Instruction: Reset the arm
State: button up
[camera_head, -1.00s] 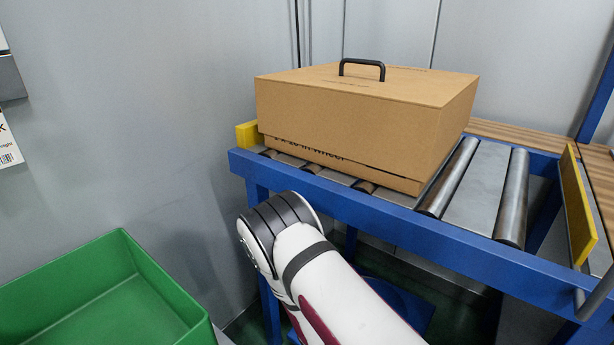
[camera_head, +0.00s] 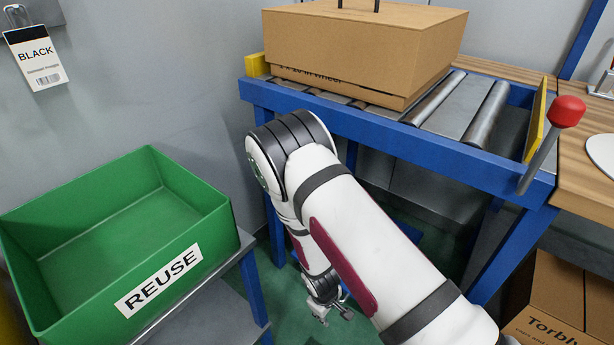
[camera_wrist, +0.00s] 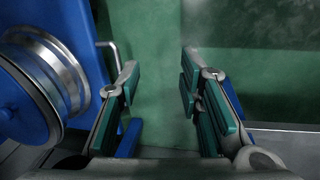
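My gripper (camera_wrist: 160,90) is open and empty in the wrist view, its two green-padded fingers apart with green floor between them. In the head view my gripper (camera_head: 332,308) hangs low at the end of my white arm, beside the blue-framed roller table and to the right of the green bin. It is small there and partly behind the arm.
A green REUSE bin (camera_head: 160,285) stands on a stand at left. A cardboard box (camera_head: 360,45) sits on the roller table (camera_head: 400,135). A red-knobbed lever (camera_head: 568,112) stands at right, above another carton (camera_head: 560,300). A blue part with a metal rim (camera_wrist: 45,75) is left in the wrist view.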

jog(key=w+d+r+m, duration=0.1)
jog(key=w+r+m, duration=0.2)
jog(key=r, duration=1.4)
jog(key=s+d+r+m+g+y, duration=0.1)
jog(key=s+d+r, duration=0.2)
jog(key=r, duration=0.7)
jog(key=s+d+r+m, duration=0.2)
jog(key=r, duration=0.7)
jog(key=s+d+r+m, duration=0.2)
jog(key=s+d+r, duration=0.3)
jog(key=s+r, duration=0.6)
jog(key=s+d+r+m, duration=0.1)
jog(key=s+r, duration=0.1)
jog(key=s, duration=0.6)
jog(key=s+d+r+m, duration=0.1)
jog(key=s+r, duration=0.2)
jog(key=s, duration=0.4)
notch_tip(320, 180, up, 36)
jog(key=t+p, duration=0.3)
jog(key=p, duration=3.1)
jog(key=shift+s+d+f+t, duration=0.2)
jog(key=shift+d+f+t, duration=0.05)
jog(key=shift+d+t, duration=0.1)
